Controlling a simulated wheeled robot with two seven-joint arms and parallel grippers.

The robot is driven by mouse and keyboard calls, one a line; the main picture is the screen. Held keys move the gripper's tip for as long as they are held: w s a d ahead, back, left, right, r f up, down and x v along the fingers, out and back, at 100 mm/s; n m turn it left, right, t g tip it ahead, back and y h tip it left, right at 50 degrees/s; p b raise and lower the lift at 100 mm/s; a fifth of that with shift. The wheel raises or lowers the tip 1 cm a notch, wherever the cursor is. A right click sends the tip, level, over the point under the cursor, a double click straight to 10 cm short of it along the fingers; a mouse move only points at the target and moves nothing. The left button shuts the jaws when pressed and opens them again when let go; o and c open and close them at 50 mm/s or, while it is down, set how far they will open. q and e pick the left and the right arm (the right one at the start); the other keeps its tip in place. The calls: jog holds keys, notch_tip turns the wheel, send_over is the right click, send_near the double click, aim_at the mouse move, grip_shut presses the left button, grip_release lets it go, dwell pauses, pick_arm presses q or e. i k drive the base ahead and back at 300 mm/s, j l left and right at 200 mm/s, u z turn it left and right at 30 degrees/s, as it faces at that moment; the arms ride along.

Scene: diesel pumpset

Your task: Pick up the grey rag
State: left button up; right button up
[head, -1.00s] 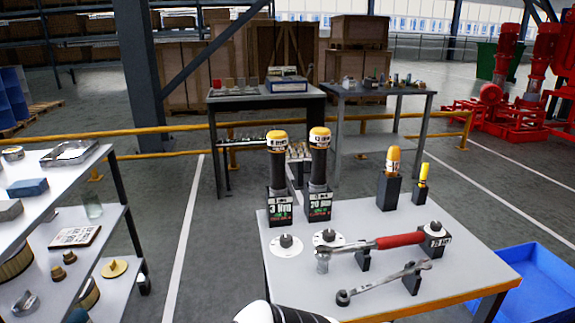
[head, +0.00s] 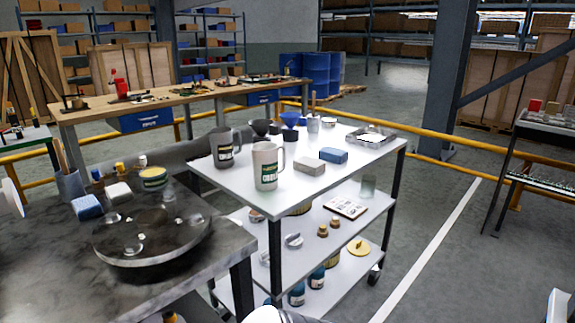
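A small grey folded block, which looks like the grey rag (head: 309,166), lies on the white top shelf of a trolley (head: 222,174) in the middle of the head view. A similar blue folded piece (head: 333,155) lies just behind it to the right. A pale jug marked with green (head: 265,167) stands to its left. Neither of my grippers shows. White rounded parts at the bottom edge and right edge look like my own arms.
A dark jug (head: 223,147), funnels (head: 290,120) and a metal tray (head: 371,138) share the trolley top. A dark bench (head: 50,270) with a round metal part (head: 152,236) stands at left. Open floor (head: 450,270) lies to the right.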

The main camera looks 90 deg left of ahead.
aim_at(311, 167)
jog(key=u, duration=2.3)
jog(key=i+u, duration=0.3)
jog(key=i, duration=0.2)
jog(key=k, duration=0.15)
